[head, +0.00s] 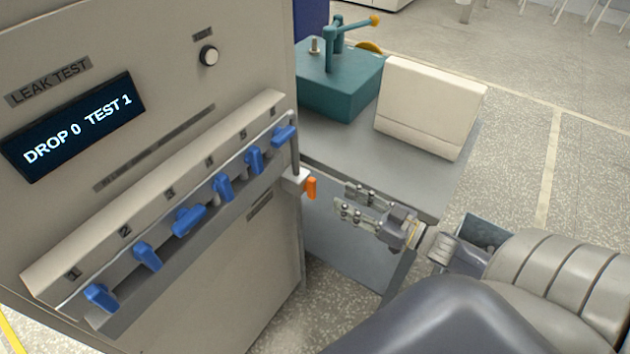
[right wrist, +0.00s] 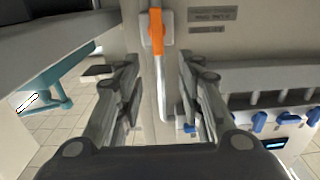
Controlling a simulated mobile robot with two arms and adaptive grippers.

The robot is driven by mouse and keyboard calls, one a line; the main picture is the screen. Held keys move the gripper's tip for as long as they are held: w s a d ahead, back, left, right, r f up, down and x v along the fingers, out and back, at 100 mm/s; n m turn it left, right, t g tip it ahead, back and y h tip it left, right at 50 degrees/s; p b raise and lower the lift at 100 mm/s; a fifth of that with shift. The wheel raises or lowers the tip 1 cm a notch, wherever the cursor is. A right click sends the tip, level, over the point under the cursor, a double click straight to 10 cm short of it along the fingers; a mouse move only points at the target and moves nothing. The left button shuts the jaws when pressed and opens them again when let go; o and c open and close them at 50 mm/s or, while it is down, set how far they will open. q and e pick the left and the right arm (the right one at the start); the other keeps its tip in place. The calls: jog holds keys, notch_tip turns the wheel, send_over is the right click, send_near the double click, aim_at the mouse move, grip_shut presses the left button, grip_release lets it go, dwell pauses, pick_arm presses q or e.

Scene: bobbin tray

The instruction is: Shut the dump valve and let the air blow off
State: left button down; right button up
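The dump valve appears as a small orange handle (head: 311,187) on a pale block at the right end of the blue valve row, on the panel's edge. In the right wrist view the orange handle (right wrist: 156,32) lies lengthwise, straight ahead between the fingers. My right gripper (head: 350,202) is open and empty, a short way right of the handle and apart from it. Its two fingers also show in the right wrist view (right wrist: 158,85). The display (head: 72,128) reads "DROP 0 TEST 1". My left gripper is not in view.
A row of several blue valve handles (head: 189,220) runs along the panel. A round knob (head: 209,55) sits above them. A teal fixture (head: 340,84) and a cream box (head: 429,106) stand on the grey bench (head: 333,145) behind my right gripper.

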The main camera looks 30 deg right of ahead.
aim_at(315, 184)
jog(key=x, duration=0.8)
jog(key=shift+w+d, duration=0.1)
jog(key=shift+w, duration=0.05)
jog(key=shift+w+a+p, duration=0.25)
jog(key=shift+w+p, duration=0.05)
jog(key=shift+w, duration=0.25)
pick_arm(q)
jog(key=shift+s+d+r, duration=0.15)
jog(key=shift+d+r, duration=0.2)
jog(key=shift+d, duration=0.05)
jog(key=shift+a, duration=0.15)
pick_arm(e)
jog(key=shift+c, duration=0.2)
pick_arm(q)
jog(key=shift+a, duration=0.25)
pick_arm(e)
grip_shut()
